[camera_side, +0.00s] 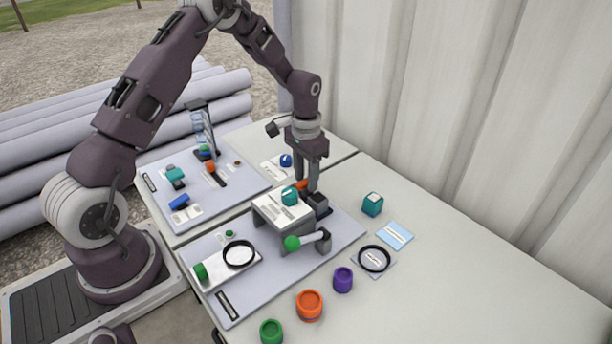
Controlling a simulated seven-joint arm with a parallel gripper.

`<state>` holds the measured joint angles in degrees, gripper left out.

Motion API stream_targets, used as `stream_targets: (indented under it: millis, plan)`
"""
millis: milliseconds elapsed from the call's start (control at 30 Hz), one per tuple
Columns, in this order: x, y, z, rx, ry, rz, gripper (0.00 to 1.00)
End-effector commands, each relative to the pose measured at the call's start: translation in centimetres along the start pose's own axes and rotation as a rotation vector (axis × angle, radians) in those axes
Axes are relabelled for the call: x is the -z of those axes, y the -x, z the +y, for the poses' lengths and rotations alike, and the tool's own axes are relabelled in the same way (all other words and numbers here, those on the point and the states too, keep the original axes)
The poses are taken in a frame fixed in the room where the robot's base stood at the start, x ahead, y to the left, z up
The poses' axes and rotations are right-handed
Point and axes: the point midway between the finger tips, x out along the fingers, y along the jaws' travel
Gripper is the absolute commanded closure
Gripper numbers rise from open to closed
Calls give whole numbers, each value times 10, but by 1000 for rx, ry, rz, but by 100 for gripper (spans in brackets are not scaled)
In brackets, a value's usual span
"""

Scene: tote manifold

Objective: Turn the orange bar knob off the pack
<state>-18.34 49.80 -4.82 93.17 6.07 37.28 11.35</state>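The orange bar knob (301,185) shows as a small orange patch at the back of a raised white pack (268,210). It is partly hidden by my gripper. My gripper (308,188) points straight down over the back right of the pack, its fingertips at the orange knob. I cannot tell whether the fingers touch the knob or are closed on it. A teal knob (290,196) sits on the pack's top, just left of the fingers.
A green-ended lever (292,243) sticks out in front of the pack. A dark block (318,203) stands right beside the fingers. Green (271,332), orange (309,305) and purple (343,279) caps and a teal cube (372,204) lie around the board.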

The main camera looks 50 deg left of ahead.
Motion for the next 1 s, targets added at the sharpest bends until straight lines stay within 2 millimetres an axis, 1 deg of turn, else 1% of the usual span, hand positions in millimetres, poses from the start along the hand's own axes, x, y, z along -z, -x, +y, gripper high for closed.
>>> stream_targets:
  millis: [133,200,267,433,567,633,867,900,967,1000]
  plan:
    - [0,0,0,0,1,0,62]
    - [0,4,0,1,1,2,62]
    - [1,13,0,1,2,2,62]
    - [1,50,0,1,2,4,62]
    - [0,67,0,1,0,2,62]
    - [0,70,0,0,0,0,62]
    - [0,71,0,0,0,0,62]
    - [-1,73,1,1,0,2,62]
    - [-4,88,6,8,-2,19,62]
    - [-10,106,12,17,-4,39,62]
